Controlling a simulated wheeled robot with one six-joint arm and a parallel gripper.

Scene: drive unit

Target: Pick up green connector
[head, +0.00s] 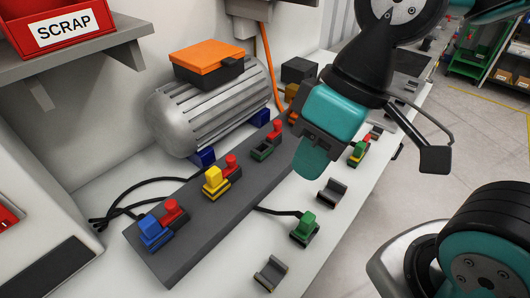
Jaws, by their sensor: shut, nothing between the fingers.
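A green connector (307,224) sits upright in a dark holder on the white bench, with a black cable running left from it. A second green piece (359,149) stands farther back, near the bench's right edge, with a red part beside it. My gripper (312,164) hangs above the bench, behind and above the nearer green connector and apart from it. Its teal fingers look closed, with nothing seen between them. On the long grey block (190,252), a green-rimmed socket (262,150) looks empty.
The block also carries a blue connector (154,231) and a yellow connector (215,179), each beside a red part. Empty dark holders (270,273) (332,192) stand on the bench. A finned motor (205,112) stands behind the block. A red SCRAP bin (62,27) is on the shelf.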

